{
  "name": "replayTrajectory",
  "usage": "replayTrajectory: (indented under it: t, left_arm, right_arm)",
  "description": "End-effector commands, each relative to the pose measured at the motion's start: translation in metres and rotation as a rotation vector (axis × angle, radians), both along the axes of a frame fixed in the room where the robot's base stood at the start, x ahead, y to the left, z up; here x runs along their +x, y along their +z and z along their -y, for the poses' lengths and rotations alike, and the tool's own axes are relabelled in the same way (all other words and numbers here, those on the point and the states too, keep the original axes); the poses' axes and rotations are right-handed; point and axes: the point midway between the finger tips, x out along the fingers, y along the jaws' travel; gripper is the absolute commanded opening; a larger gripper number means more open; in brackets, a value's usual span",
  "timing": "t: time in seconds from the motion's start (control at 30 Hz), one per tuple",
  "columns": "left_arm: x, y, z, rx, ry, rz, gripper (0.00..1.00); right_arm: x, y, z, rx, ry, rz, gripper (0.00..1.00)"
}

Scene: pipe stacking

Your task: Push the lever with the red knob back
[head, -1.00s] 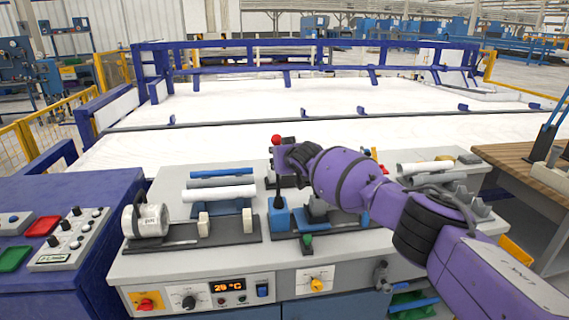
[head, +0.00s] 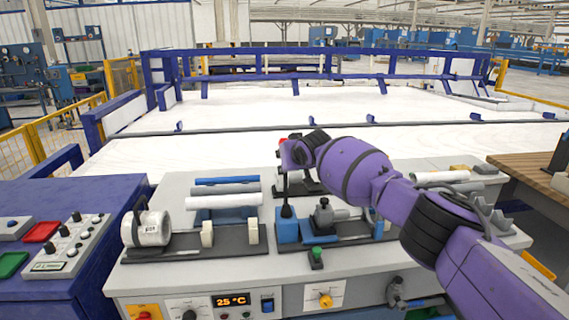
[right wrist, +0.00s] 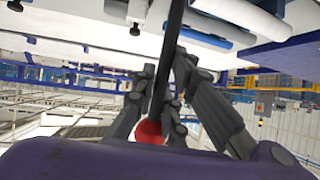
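The lever (head: 284,185) is a dark upright rod rising from a blue base. Its red knob (head: 283,141) is at the top, partly hidden by my right gripper (head: 290,152), which is at the height of the knob. In the right wrist view, the red knob (right wrist: 150,132) is between the bases of the dark fingers. The black rod (right wrist: 168,60) passes between the fingers of the right gripper (right wrist: 166,75), with fingertips close on both sides. I cannot tell whether they press on it. My left gripper is out of view.
Pipes (head: 222,201) lie on the grey bench left of the lever. A white roll (head: 146,228) stands further left. A small black-knobbed device (head: 323,214) is right of the lever. More pipes (head: 440,177) lie at the right. A fenced white surface (head: 300,110) spreads behind.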

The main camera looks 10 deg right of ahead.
Motion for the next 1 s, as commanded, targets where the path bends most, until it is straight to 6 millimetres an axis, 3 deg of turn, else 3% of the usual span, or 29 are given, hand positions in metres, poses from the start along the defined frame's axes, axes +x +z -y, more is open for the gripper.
replayTrajectory:
  t: [0.03,0.1,0.57,1.0]
  left_arm:
    - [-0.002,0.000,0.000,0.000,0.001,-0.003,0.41]
    - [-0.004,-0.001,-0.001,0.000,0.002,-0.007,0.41]
    - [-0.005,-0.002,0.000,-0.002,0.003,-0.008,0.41]
    - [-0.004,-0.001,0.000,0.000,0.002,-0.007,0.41]
  right_arm:
    - [0.002,0.004,0.005,-0.002,-0.007,0.005,0.19]
    - [0.002,0.003,0.005,0.000,-0.006,0.005,0.28]
    - [-0.005,0.004,0.002,0.003,0.001,0.000,0.28]
    - [-0.055,0.037,0.017,0.002,-0.001,0.002,0.28]
